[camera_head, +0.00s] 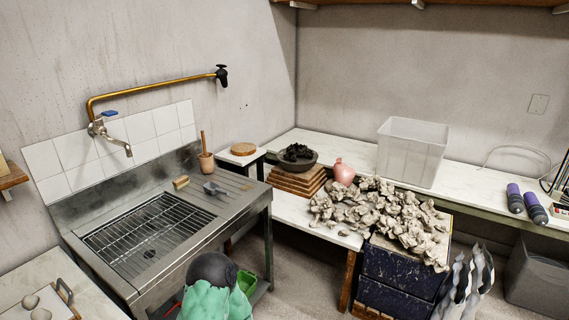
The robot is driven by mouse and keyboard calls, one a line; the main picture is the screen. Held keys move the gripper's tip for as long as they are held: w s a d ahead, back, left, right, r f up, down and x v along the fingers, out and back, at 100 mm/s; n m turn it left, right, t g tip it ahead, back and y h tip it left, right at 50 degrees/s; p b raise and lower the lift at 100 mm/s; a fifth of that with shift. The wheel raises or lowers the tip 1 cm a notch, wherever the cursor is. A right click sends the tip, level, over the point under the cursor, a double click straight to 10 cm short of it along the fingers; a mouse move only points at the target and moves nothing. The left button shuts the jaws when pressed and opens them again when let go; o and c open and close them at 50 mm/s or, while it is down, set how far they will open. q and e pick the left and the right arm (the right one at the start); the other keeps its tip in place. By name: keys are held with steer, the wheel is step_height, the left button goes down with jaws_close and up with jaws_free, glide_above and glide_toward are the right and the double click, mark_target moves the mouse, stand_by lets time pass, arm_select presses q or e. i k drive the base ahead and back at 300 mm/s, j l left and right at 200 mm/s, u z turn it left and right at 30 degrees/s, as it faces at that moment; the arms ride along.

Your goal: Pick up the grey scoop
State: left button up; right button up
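A small dark grey object that looks like the scoop (213,188) lies on the ribbed drainboard of the steel sink unit (240,197), near its back right part. It is too small to make out its handle clearly. Neither my left nor my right gripper shows in the head view.
A wooden block (181,182) and a clay-coloured cup with a stick (206,161) are near the scoop. The sink basin with its wire rack (150,230) is to the left. A dark and green rounded thing (212,285) stands before the sink.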

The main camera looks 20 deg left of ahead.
mark_target(212, 188)
steer(key=i+l+u, duration=0.1)
steer(key=i+u, duration=0.35)
steer(key=i+l+u, duration=0.15)
steer(key=u, duration=0.3)
steer(key=i+l+u, duration=0.65)
steer(key=u, duration=0.25)
steer(key=l, duration=0.1)
